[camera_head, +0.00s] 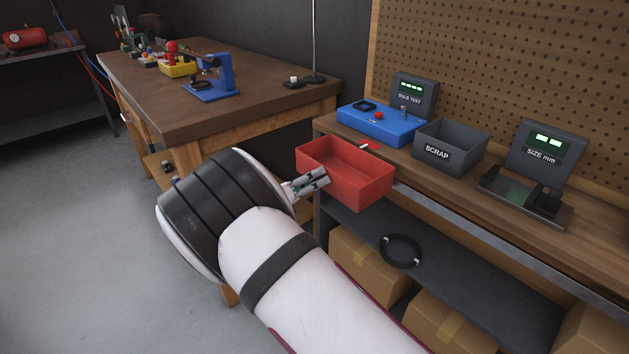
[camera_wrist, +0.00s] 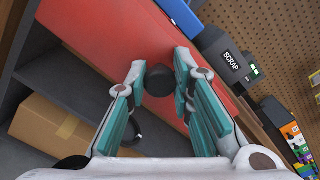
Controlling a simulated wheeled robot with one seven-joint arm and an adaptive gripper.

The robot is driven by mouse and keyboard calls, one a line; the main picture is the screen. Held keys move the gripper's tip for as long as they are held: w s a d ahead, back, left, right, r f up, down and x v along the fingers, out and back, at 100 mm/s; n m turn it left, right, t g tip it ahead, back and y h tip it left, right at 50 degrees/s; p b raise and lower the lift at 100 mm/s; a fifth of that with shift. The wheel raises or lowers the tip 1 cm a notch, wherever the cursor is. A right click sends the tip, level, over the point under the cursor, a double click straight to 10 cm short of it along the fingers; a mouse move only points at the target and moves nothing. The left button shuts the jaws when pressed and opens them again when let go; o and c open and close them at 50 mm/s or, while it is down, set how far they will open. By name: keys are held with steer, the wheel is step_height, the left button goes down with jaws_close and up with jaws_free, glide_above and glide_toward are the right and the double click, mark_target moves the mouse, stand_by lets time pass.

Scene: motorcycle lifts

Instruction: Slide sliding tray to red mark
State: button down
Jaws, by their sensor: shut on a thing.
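The sliding tray (camera_head: 362,190) is an open red box at the front edge of the bench, jutting out over it. In the wrist view its red front face (camera_wrist: 105,38) fills the upper middle. A round black knob (camera_wrist: 160,82) stands out from that face. My gripper (camera_head: 314,181) is at the tray's front, its fingers on either side of the knob in the wrist view (camera_wrist: 160,72), shut on it. A small red mark (camera_head: 370,147) shows on the bench top just behind the tray, beside a small white piece (camera_head: 363,146).
A blue bulb tester (camera_head: 378,127), a grey scrap bin (camera_head: 450,150) and a size gauge (camera_head: 545,155) stand on the bench. The shelf below holds a black ring (camera_head: 401,252), with cardboard boxes (camera_head: 368,268) underneath. A wooden workbench (camera_head: 270,105) stands behind, left.

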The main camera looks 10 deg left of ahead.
steer(key=shift+w+a, duration=0.1)
steer(key=shift+a, duration=0.15)
steer(key=c, duration=1.4)
jaws_free()
steer(key=shift+w+a, duration=0.1)
steer(key=shift+o, duration=0.2)
steer(key=v, duration=1.2)
